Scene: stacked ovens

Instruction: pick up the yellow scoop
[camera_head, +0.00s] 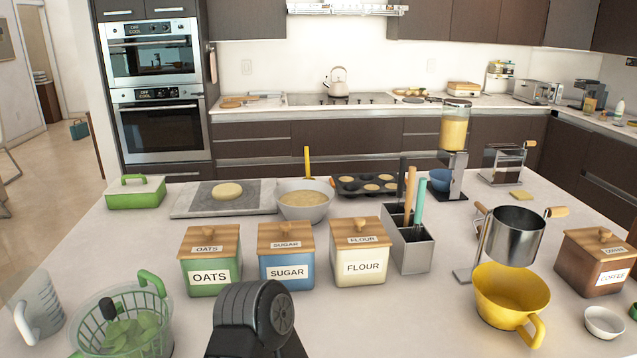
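A large yellow cup-shaped vessel with a side handle (512,299) sits at the right front, beneath a metal sifter-like pot (513,235). No other yellow scoop is clear. Neither of my grippers is in view.
Oats (209,260), sugar (287,256) and flour (358,253) canisters stand in a row in front of the bowl. A utensil holder (412,252) is right of them. A muffin tin (345,192) is behind. A green basket (120,325) is at front left.

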